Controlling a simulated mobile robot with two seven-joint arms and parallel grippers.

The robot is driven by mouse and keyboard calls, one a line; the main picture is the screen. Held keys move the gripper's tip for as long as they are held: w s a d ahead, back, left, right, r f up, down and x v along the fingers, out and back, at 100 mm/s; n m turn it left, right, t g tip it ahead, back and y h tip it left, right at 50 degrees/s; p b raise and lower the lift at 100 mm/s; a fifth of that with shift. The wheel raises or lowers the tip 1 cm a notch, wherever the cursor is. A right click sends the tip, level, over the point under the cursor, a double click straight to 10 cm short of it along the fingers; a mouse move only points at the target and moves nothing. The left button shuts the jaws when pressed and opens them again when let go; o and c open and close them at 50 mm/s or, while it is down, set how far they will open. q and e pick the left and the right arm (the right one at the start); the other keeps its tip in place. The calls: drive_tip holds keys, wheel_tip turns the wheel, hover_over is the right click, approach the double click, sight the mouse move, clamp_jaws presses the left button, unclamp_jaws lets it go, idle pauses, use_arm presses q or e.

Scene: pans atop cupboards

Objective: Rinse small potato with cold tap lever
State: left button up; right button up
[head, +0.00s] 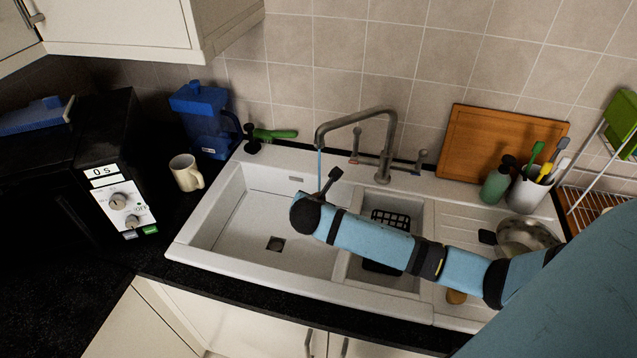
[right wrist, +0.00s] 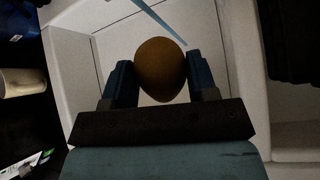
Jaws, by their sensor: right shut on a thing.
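My right gripper (right wrist: 160,82) is shut on the small brown potato (right wrist: 160,62), one finger on each side, as the right wrist view shows. In the head view my right arm reaches over the sink (head: 225,215), and its wrist hides the potato. The tap (head: 384,135) is running. A thin blue water stream (head: 319,168) falls from its spout beside my right gripper. In the right wrist view the stream (right wrist: 158,20) slants toward the potato's upper right; I cannot tell whether it touches. A tap lever (head: 420,160) stands on the right, another (head: 355,155) on the left.
A mug (head: 186,173), blue jug (head: 205,120) and microwave (head: 85,170) stand left of the sink. On the right are a chopping board (head: 495,140), soap bottle (head: 496,180), utensil pot (head: 530,192) and metal bowl (head: 525,235). A brown item (head: 456,297) lies under my arm.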

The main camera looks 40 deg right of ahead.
idle(0.5)
drive_tip(key=shift+r, duration=0.1)
drive_tip(key=shift+p+v, duration=0.9)
drive_tip(key=shift+p, duration=0.15)
drive_tip(key=v, duration=0.4)
drive_tip(key=shift+s+a, duration=0.2)
